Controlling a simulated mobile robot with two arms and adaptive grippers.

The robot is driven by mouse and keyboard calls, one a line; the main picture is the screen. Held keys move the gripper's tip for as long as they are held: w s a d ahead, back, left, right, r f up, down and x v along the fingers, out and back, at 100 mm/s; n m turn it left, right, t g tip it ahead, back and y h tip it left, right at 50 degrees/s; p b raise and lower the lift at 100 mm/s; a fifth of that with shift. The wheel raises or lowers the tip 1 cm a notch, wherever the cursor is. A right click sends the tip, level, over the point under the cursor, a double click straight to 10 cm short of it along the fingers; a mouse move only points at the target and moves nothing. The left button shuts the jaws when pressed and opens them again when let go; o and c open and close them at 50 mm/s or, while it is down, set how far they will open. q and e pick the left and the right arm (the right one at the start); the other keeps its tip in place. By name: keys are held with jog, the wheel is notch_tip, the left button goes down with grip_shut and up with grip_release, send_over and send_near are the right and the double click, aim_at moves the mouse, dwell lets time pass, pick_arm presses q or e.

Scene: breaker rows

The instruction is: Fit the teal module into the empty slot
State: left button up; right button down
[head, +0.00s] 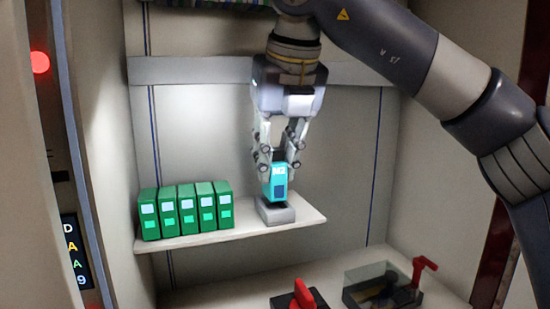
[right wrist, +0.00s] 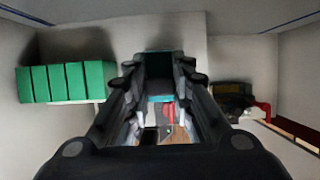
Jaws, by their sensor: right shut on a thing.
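The teal module (head: 278,183) is upright in my right gripper (head: 277,168), whose fingers are shut on it. It is directly above a small grey block (head: 275,211) on the shelf; I cannot tell whether the module touches that block. In the right wrist view the module (right wrist: 160,98) shows as a thin teal strip between the fingers of the right gripper (right wrist: 160,90). An empty slot cannot be made out clearly. My left gripper is not in view.
A row of several green modules (head: 185,210) stands on the left of the pale shelf (head: 240,236); the row also shows in the right wrist view (right wrist: 68,82). Below are a red-handled switch (head: 300,295) and a clear-covered box (head: 380,286). A wall is close behind.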

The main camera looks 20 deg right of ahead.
jog(key=shift+f+b, duration=1.2)
jog(key=shift+f, duration=0.2)
jog(key=c, duration=1.3)
grip_release()
jog(key=shift+r, duration=0.1)
jog(key=v, duration=1.2)
